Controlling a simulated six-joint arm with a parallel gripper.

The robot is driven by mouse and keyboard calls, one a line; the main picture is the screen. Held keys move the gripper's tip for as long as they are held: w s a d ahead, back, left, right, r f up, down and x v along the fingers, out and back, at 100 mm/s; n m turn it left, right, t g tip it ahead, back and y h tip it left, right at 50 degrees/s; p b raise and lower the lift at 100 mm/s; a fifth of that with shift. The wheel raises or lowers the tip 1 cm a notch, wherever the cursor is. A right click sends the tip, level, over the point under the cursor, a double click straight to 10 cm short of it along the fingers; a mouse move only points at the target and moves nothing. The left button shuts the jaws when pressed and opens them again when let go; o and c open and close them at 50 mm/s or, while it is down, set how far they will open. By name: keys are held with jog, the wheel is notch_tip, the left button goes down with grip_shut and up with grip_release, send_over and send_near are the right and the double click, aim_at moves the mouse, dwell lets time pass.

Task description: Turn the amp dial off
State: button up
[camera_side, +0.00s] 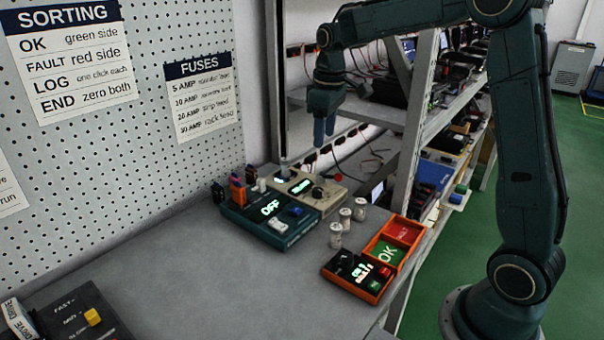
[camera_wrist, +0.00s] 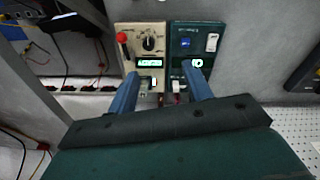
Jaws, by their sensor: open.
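A beige instrument box (camera_side: 325,203) with a lit green display stands on the bench. Its black rotary dial (camera_wrist: 149,43) with a marked scale is in clear view in the wrist view, and it also shows in the side view (camera_side: 317,193). A red knob (camera_wrist: 122,37) sits to the dial's left. I cannot read the dial's setting. A teal box (camera_side: 258,232) beside it shows OFF. My gripper (camera_side: 325,138) is open and empty, pointing down, well above the boxes. In the wrist view its blue fingers (camera_wrist: 163,74) are apart, the right one partly covering the teal box's display.
Small bottles (camera_side: 346,217) and an orange sorting tray (camera_side: 368,255) with OK and red sections stand right of the boxes. A black panel with a yellow knob (camera_side: 92,317) is at the front left. A pegboard and a rack flank the bench. The middle bench is clear.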

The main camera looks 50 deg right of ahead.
send_over(318, 189)
notch_tip(318, 189, down, 4)
jog(key=shift+f+g, duration=0.2)
jog(key=shift+g, duration=0.2)
notch_tip(318, 189, down, 14)
jog(key=shift+r, duration=0.1)
dwell(0.5)
jog(key=c, duration=1)
